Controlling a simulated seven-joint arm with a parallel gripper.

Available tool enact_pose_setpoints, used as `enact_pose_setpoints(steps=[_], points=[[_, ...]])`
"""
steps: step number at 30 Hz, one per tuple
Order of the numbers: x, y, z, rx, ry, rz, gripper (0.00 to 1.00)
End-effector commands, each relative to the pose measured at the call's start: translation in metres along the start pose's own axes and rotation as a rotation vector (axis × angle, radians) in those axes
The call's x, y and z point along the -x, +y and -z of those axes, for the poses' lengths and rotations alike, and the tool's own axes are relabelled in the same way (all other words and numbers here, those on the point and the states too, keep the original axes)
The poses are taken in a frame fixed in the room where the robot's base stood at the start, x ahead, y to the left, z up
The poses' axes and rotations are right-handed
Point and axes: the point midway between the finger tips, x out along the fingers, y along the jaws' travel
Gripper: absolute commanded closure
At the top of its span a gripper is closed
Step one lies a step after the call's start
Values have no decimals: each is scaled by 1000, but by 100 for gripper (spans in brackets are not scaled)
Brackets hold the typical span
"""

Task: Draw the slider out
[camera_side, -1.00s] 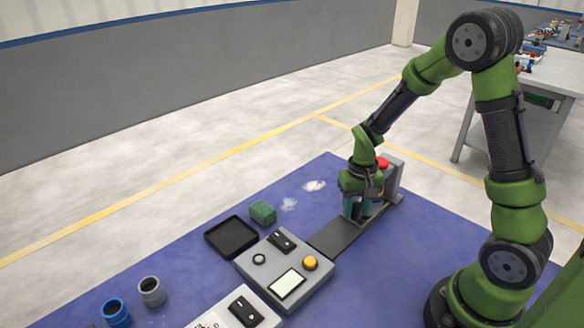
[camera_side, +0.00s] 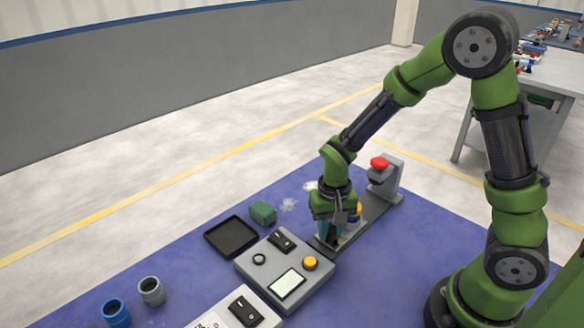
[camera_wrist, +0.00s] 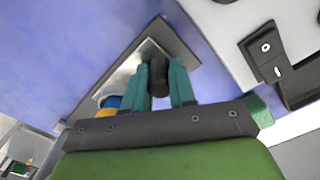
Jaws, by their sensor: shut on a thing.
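The slider runs on a dark grey rail (camera_side: 376,208) between the red-button post and the grey control box. My gripper (camera_side: 330,234) is low over the rail's near end, close beside the control box. In the wrist view my gripper (camera_wrist: 159,88) has its two teal fingers shut on the slider's black handle (camera_wrist: 158,74), one on each side. A yellow and blue part (camera_side: 355,211) sits just behind my gripper on the slider; it also shows left of the fingers in the wrist view (camera_wrist: 112,101). My gripper hides most of the slider carriage.
The control box (camera_side: 262,280) has a yellow button and a screen. A red button (camera_side: 379,163) tops the post at the rail's far end.

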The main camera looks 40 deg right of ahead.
Motion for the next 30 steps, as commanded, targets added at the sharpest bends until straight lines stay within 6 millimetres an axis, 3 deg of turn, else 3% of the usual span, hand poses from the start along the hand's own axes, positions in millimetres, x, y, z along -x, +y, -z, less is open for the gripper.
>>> enact_pose_setpoints(steps=[12,13,17,26,30], points=[[1,-13,-8,2,2,5,100],[1,-13,-8,2,2,5,72],[1,-12,-8,2,2,4,52],[1,-10,-6,-1,2,1,49],[12,-11,-6,-1,5,4,49]])
